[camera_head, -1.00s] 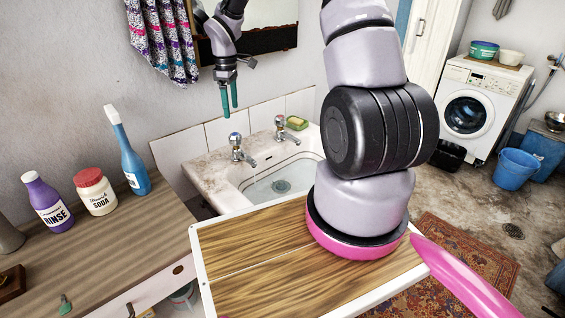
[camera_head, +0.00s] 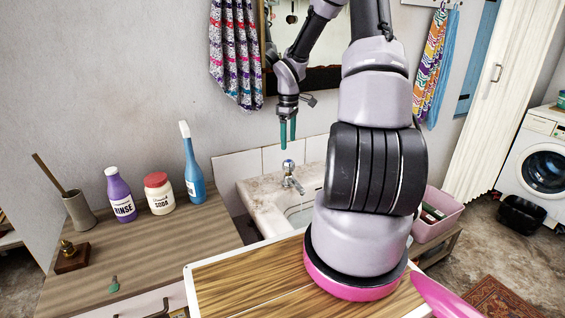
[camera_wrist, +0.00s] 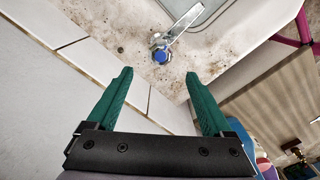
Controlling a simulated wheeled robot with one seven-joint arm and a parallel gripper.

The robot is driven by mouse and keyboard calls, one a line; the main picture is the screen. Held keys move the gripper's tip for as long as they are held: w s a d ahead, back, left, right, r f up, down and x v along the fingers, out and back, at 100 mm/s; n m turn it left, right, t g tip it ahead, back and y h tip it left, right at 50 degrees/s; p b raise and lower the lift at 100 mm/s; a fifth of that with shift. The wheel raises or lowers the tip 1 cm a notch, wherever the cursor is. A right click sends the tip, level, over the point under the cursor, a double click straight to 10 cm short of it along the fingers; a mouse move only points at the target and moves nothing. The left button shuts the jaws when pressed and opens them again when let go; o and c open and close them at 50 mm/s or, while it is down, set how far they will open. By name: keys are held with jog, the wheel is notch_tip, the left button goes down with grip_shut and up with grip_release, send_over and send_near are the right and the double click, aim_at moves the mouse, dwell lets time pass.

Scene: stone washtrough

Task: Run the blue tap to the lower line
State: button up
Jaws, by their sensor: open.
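The blue-topped tap (camera_head: 290,180) stands on the back ledge of the stone basin (camera_head: 262,207), against the tiles. In the wrist view, its blue knob (camera_wrist: 160,56) lies just beyond the fingertips and its chrome spout points to the upper right over the basin. My gripper (camera_head: 287,142) has green fingers pointing down, open and empty, a little above the knob and apart from it. In the wrist view, my gripper (camera_wrist: 160,74) has its fingers either side of the knob's line. My arm hides much of the basin. I cannot make out any level line or water.
A mirror (camera_head: 325,80) hangs behind my gripper. A pink tub (camera_head: 440,215) stands right.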

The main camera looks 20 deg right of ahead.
aim_at(288, 160)
notch_tip(288, 160, down, 9)
jog(key=shift+f, duration=0.1)
dwell(0.3)
grip_shut()
jog(key=m, duration=0.3)
jog(key=shift+m, duration=0.3)
grip_release()
notch_tip(288, 160, up, 11)
dwell(0.5)
